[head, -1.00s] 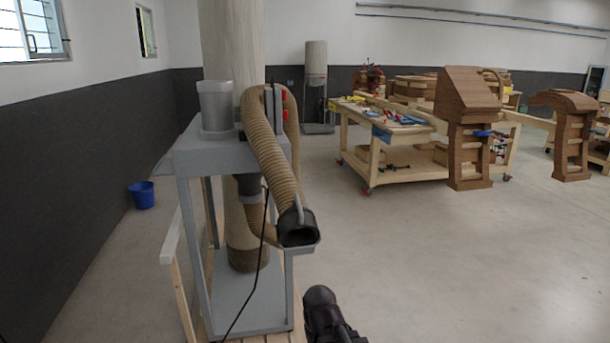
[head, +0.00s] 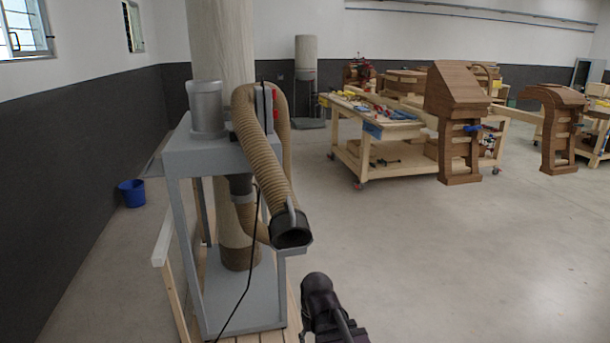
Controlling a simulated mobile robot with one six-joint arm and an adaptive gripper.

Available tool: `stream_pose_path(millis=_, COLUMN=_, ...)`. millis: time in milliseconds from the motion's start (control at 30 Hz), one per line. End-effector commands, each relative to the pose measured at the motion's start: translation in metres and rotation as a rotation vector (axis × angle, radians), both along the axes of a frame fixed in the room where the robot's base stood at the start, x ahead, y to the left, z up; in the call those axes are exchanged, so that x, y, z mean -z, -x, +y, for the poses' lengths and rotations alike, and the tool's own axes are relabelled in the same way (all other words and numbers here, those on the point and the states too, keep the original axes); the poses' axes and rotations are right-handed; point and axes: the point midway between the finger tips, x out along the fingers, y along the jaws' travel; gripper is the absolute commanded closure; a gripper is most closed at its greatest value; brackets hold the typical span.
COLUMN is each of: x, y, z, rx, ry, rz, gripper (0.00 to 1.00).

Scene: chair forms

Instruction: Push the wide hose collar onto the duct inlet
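The tan ribbed hose (head: 262,140) loops over the top of the grey dust collector stand and hangs down its front right side. The wide black collar (head: 291,232) is at its lower end, its open mouth facing toward me, on a small grey bracket (head: 297,250) at the stand's side. I cannot make out which part is the duct inlet. The end of my arm (head: 325,308) shows at the bottom, below and right of the collar and apart from it. My gripper's fingers cannot be made out.
The grey stand (head: 200,157) holds a motor (head: 206,108) and a tall filter bag. A black cable (head: 250,255) hangs down its front. A blue bucket (head: 132,193) stands at left. A wooden workbench (head: 372,130) and chair forms (head: 463,120) stand at right. The floor between is clear.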

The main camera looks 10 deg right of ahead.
Motion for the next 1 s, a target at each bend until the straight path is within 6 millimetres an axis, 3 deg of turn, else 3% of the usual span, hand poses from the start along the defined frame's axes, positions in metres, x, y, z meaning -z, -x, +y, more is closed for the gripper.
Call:
stream_pose_path(millis=33, x=-0.017, y=-0.008, z=0.000, rx=-0.001, ry=-0.008, rz=-0.005, gripper=0.37)
stream_pose_path(millis=1000, x=-0.211, y=-0.149, z=-0.016, rx=-0.040, ry=-0.202, rz=-0.177, gripper=0.37)
